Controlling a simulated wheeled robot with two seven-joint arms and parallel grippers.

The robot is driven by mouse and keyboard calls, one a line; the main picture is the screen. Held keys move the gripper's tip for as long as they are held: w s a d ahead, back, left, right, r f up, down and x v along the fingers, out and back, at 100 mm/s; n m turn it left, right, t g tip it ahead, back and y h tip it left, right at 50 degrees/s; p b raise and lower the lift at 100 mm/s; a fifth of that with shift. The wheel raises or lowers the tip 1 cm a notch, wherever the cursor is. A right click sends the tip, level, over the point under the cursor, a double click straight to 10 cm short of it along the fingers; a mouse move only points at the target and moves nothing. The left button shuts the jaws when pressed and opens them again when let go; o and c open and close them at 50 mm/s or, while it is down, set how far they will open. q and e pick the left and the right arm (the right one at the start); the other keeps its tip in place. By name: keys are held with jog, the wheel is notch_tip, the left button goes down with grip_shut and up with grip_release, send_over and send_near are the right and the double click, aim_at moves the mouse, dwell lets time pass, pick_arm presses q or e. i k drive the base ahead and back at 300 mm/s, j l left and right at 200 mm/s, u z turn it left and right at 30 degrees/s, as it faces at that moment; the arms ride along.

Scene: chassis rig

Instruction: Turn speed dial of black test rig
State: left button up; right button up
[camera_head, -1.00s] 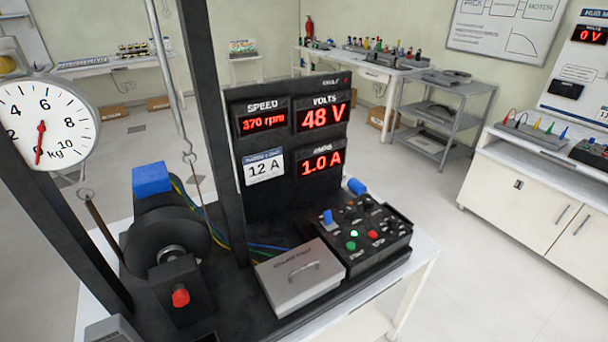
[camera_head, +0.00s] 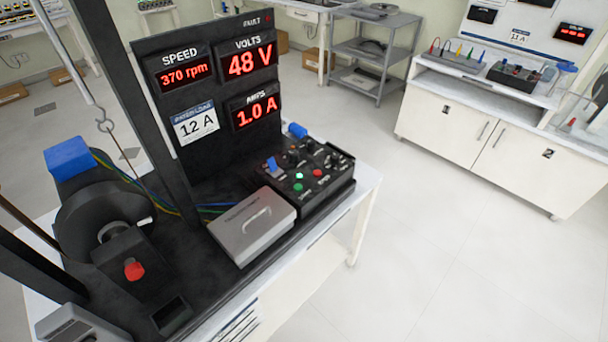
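The black test rig (camera_head: 170,165) stands on a white table at the left and centre. Its display panel reads SPEED 370 rpm, VOLTS 48 V and AMPS 1.0 A, with a 12 A label below. The black control box (camera_head: 325,190) sits at the rig's right end. On it are dark knobs, a blue lever, a lit green light, a green button and a red button. I cannot tell which dark knob is the speed dial (camera_head: 293,158). Neither of my grippers is in view.
A grey lidded box (camera_head: 250,226) with a handle sits left of the control box. A motor with a blue block (camera_head: 70,160) and a red knob (camera_head: 134,270) is at the left. White cabinets (camera_head: 470,130) and a grey shelf (camera_head: 372,55) stand behind. The floor at right is clear.

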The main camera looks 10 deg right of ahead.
aim_at(334, 158)
jog(key=i+l, duration=0.1)
jog(key=l, duration=0.25)
jog(key=i+l, duration=0.15)
jog(key=l, duration=0.2)
jog(key=i+l, duration=0.1)
jog(key=l, duration=0.25)
jog(key=i+l, duration=0.1)
jog(key=l, duration=0.25)
jog(key=i+l+z, duration=0.1)
jog(key=l, duration=0.25)
